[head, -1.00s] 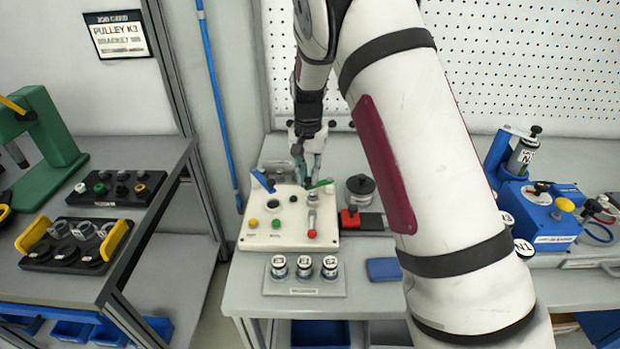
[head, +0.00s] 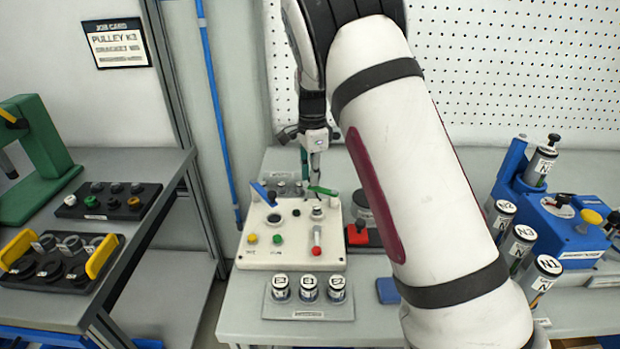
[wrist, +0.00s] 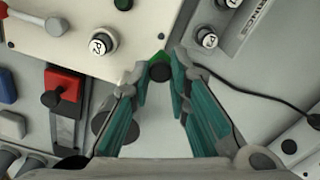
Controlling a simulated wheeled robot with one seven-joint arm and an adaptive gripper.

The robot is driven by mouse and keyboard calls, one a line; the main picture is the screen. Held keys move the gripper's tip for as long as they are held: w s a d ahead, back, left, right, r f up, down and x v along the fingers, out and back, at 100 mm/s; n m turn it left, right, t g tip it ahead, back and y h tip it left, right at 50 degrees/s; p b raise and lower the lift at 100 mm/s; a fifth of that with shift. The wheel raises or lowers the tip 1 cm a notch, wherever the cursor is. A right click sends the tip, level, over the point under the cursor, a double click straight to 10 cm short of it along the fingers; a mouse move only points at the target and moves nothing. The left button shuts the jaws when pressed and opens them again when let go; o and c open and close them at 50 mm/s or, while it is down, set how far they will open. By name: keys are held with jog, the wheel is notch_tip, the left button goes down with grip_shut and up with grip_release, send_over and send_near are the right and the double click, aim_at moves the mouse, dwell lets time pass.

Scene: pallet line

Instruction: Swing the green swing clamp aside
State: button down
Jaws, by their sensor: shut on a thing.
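The green swing clamp (head: 323,190) is a small green bar near the back right corner of the cream fixture plate (head: 250,262). In the wrist view only a small green piece of the clamp (wrist: 156,58) shows, with a dark round knob between the fingertips. My gripper (head: 312,184) points down at the clamp from above. In the wrist view its teal-padded fingers (wrist: 160,74) are closed in on the knob from both sides. The fingers hide much of the clamp.
A blue clamp (head: 262,194) stands at the plate's back left. A red-handled lever (head: 316,238) and coloured buttons are on the plate. A red block (head: 357,233) stands close on the right. Labelled cylinders (head: 308,288) sit in front. A pegboard (head: 460,70) rises behind.

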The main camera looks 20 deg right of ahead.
jog(key=shift+w+d+m, duration=0.2)
jog(key=shift+w+m, duration=0.15)
jog(key=shift+m, duration=0.35)
jog(key=shift+r, duration=0.1)
jog(key=c, duration=1.5)
grip_release()
jog(key=shift+d, duration=0.1)
notch_tip(320, 180, up, 12)
jog(key=shift+f, duration=0.1)
